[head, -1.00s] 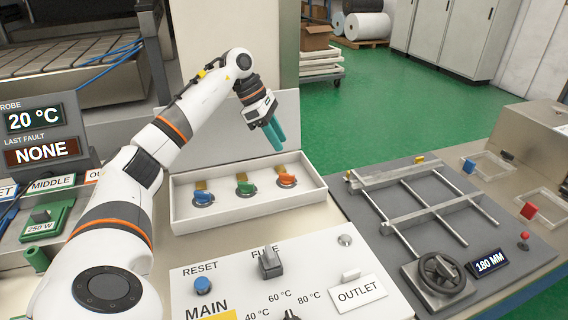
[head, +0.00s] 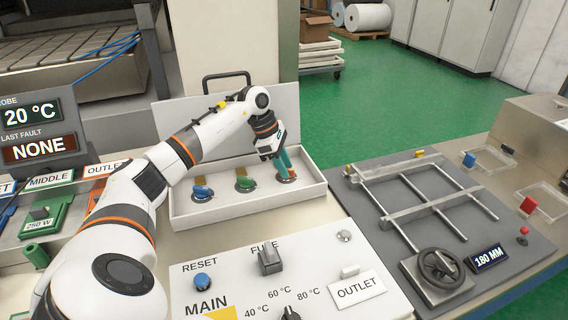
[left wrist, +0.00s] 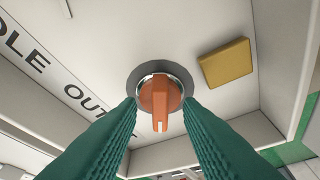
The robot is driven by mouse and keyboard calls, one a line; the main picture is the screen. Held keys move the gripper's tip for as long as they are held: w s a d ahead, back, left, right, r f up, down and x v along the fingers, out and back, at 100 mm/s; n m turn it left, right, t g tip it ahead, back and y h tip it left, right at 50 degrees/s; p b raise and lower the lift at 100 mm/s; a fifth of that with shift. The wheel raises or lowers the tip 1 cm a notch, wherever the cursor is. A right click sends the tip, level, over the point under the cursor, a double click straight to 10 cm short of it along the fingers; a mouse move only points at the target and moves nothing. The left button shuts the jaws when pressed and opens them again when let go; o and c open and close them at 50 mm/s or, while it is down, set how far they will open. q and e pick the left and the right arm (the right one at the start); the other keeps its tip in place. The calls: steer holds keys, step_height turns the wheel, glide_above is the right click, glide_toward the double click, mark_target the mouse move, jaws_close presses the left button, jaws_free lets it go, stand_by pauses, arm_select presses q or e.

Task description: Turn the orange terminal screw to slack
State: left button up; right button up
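The orange terminal screw (left wrist: 160,96) sits in a round dark ring in the left wrist view, with its raised grip bar between my two teal fingers. My left gripper (head: 285,174) is over the right end of the white terminal box (head: 250,207) in the head view, where its fingers mostly hide the orange screw. The fingers are apart, one on each side of the screw; I see no clear contact. The green screw (head: 244,184) and the blue screw (head: 202,191) stand to the left in the same box. My right gripper is not in view.
The box's raised lid (head: 222,118) with a dark handle stands behind the screws. A control panel (head: 235,285) with a fuse switch lies in front. A grey frame fixture with a handwheel (head: 441,264) is to the right.

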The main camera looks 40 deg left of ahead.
arm_select(q)
steer(key=shift+f, duration=0.1)
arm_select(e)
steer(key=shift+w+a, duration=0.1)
arm_select(q)
jaws_close()
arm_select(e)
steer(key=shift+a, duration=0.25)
